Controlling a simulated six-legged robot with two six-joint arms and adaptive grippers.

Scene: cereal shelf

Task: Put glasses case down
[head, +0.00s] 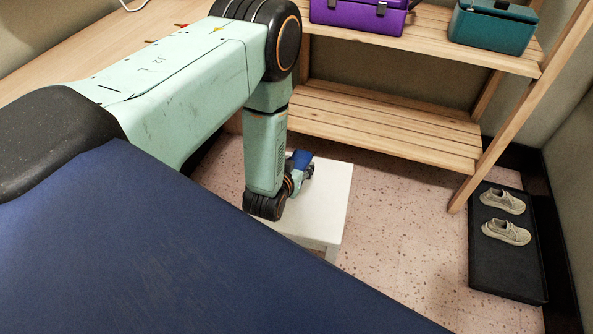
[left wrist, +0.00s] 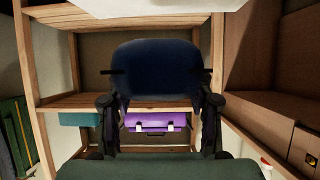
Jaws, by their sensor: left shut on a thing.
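The glasses case (left wrist: 155,72) is dark blue and rounded. In the left wrist view it sits between the two dark fingers of my left gripper (left wrist: 159,122), which is shut on it. In the head view the case (head: 300,158) shows as a small blue patch at the end of my left arm. There the left gripper (head: 304,171) is over the top of a small white table (head: 334,200), partly hidden by my own wrist. I cannot tell whether the case touches the table. My right gripper is in neither view.
A wooden shelf unit (head: 385,125) stands behind the white table, with a purple box (head: 358,14) and a teal box (head: 492,24) on its upper board. A black tray (head: 507,268) with pale shoes (head: 506,232) lies at the right. Speckled floor between them is clear.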

